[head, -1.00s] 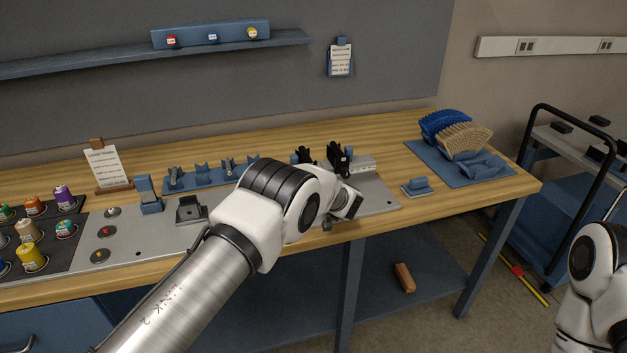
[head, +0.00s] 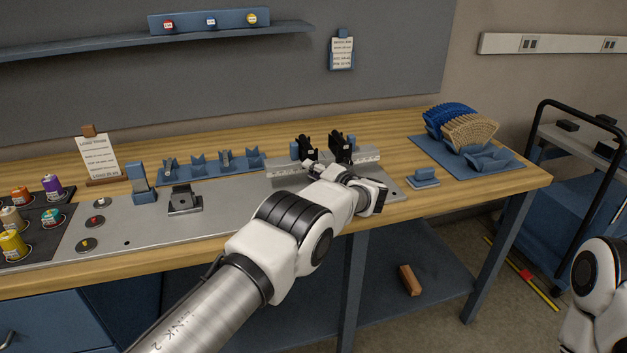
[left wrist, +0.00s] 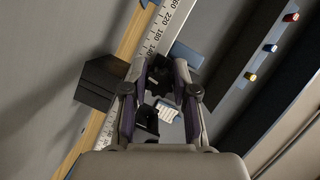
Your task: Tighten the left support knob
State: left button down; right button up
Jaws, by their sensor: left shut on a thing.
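Two black supports stand on the silver scaled rail (head: 368,163) in the head view: the left support (head: 306,147) and the right support (head: 341,147). My left gripper (head: 312,169) is in front of the rail, close to the left support. In the left wrist view a dark lobed knob (left wrist: 160,72) sits between the fingertips of my left gripper (left wrist: 157,76), which is shut on it. The knob is too small and covered to make out in the head view. My right gripper is out of view.
A small blue block (head: 424,177) lies right of the rail. A blue mat (head: 490,177) with fan-shaped lattice pieces (head: 470,134) is at the bench's right end. Blue holders (head: 211,167) stand behind the metal plate. Coloured spools (head: 13,245) are at the left.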

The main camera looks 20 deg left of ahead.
pick_arm(q)
jog(key=shift+f+m+y+b, duration=0.1)
jog(key=shift+m+y+b, duration=0.3)
jog(key=shift+m+b, duration=0.6)
jog(key=c, duration=0.9)
grip_release()
jog(key=shift+w, duration=0.1)
jog(key=shift+d, duration=0.1)
jog(key=v, duration=0.7)
jog(key=shift+d, duration=0.15)
